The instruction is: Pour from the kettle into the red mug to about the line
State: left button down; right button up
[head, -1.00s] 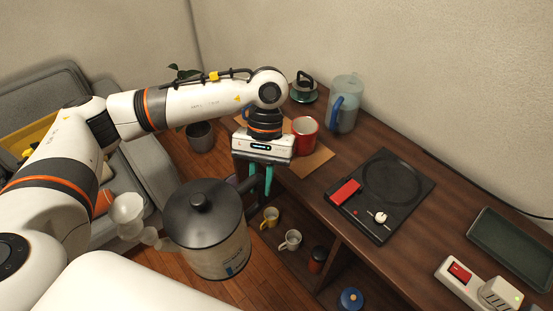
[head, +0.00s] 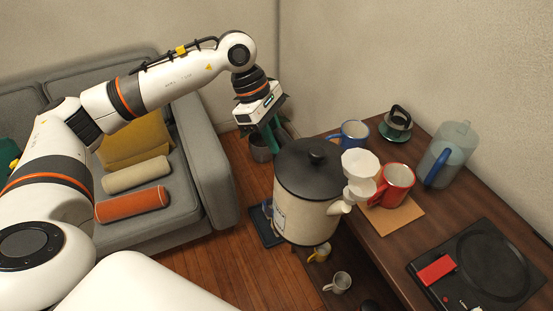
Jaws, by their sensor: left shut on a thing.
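The kettle (head: 296,216) has a cream body, a black lid and a pale spout with a wide, cup-shaped white end (head: 360,163). It hangs upright in front of the counter edge, its spout toward the red mug (head: 398,180). My left gripper (head: 272,138) is shut on the kettle at its far left side; the handle is mostly hidden behind the body. The red mug stands upright on a tan mat (head: 398,220). The white spout end overlaps its left side in the picture; I cannot tell whether they touch. The line and the mug's contents are not clear. My right gripper is not in view.
A blue mug (head: 354,131), a dark green dripper (head: 396,124) and a clear pitcher (head: 450,150) stand behind the red mug. A black hot plate (head: 490,262) is at the front right. Small mugs (head: 337,283) sit on a lower shelf. A grey sofa (head: 205,165) is at left.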

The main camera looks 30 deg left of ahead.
pick_arm(q)
jog(key=shift+w+a+r+n+t+y+b, duration=0.75)
jog(key=shift+w+a+r+n+t, duration=1.1)
jog(key=shift+n, duration=2.85)
jog(key=w+d+r+g+y+p, duration=0.2)
jog(key=d+r+y+p, duration=0.2)
jog(key=p, duration=0.7)
jog(key=shift+d+r+m+y+p, duration=0.25)
jog(key=shift+d+m+y+p, duration=0.05)
jog(key=shift+d+y, duration=0.35)
jog(key=shift+w+d+r+y+p, duration=0.25)
jog(key=shift+d+r+y, duration=0.15)
jog(key=shift+d, duration=0.4)
jog(key=shift+w+d+r+y+p, duration=0.2)
jog(key=shift+d+r+y+p, duration=0.15)
jog(key=shift+d, duration=0.5)
jog(key=shift+w+d+r+y+p, duration=0.2)
jog(key=shift+d+r+y, duration=0.2)
jog(key=shift+d, duration=0.4)
jog(key=shift+w+d+r+y+p, duration=0.1)
jog(key=shift+d+r+y+p, duration=0.15)
jog(key=shift+p, duration=0.3)
